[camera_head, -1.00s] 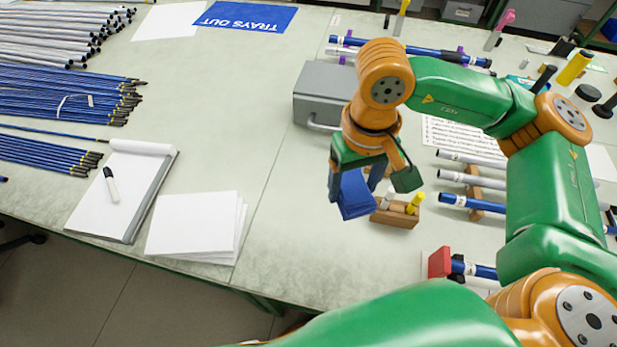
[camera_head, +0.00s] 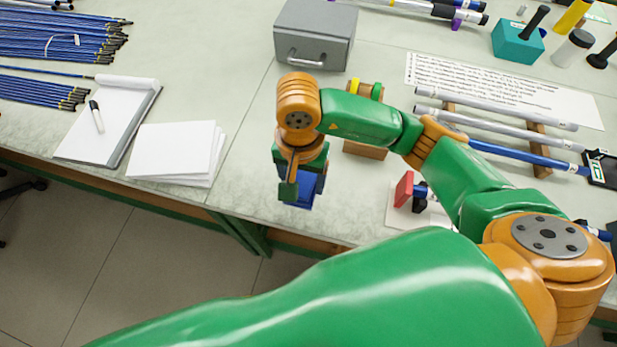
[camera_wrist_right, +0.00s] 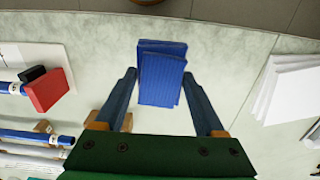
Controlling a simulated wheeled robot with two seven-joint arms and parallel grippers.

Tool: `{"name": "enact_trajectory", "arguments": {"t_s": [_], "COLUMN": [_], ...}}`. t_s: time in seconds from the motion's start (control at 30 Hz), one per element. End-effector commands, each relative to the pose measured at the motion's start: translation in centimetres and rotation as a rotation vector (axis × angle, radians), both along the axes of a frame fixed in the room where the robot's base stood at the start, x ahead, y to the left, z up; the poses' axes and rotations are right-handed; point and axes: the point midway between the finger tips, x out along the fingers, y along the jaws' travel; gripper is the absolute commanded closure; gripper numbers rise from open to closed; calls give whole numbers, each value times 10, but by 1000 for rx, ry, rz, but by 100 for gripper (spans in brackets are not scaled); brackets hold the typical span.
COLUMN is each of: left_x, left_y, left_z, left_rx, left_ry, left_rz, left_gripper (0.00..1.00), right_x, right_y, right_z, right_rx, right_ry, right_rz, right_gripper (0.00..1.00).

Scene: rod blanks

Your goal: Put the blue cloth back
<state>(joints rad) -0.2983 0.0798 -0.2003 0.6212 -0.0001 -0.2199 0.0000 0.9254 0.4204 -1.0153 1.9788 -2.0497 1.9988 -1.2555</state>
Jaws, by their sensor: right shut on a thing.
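The blue cloth (camera_head: 301,192) is a small folded pad, held in my right gripper (camera_head: 303,178) near the front edge of the table. The right wrist view shows the cloth (camera_wrist_right: 162,75) between the two spread fingertips of the gripper (camera_wrist_right: 160,80), with pale table surface behind it. Whether the cloth touches the table I cannot tell. In the head view, part of the cloth is hidden by the gripper. My left gripper is not in view.
A wooden block (camera_head: 366,150) with upright pegs stands right of the gripper. A red block (camera_head: 403,189) is further right. A grey box (camera_head: 316,38) stands behind. White papers (camera_head: 176,150) and a clipboard (camera_head: 128,115) lie left. Bare table lies between papers and gripper.

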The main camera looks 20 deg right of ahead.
Motion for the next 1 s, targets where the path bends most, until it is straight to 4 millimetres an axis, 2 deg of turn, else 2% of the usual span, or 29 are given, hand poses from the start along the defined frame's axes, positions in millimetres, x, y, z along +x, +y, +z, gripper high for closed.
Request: {"name": "enact_trajectory", "arguments": {"t_s": [0.03, 0.1, 0.3, 0.43, 0.5, 0.83, 0.87, 0.93, 0.97, 1.0], "left_x": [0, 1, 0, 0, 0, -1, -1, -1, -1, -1], "left_y": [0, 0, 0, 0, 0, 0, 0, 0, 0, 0], "left_z": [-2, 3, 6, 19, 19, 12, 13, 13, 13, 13], "left_rx": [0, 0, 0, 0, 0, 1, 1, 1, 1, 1], "left_ry": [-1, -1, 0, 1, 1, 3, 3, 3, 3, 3], "left_rz": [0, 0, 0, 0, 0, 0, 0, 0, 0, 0], "left_gripper": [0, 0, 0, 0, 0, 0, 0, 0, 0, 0], "right_x": [6, 17, 36, 35, 35, 36, 36, 36, 36, 36], "right_y": [-6, -12, -23, -22, -22, -22, -22, -21, -21, -21], "right_z": [-16, -28, -55, -76, -83, -89, -87, -87, -87, -87], "right_rx": [-2, -4, -3, 0, 0, -1, -1, 0, 0, 0], "right_ry": [11, 9, 4, 6, 1, -1, -1, 0, 0, 0], "right_rz": [-5, -3, 2, 4, 6, 7, 7, 7, 7, 7], "right_gripper": [80, 80, 80, 80, 80, 80, 23, 4, 0, 0]}}
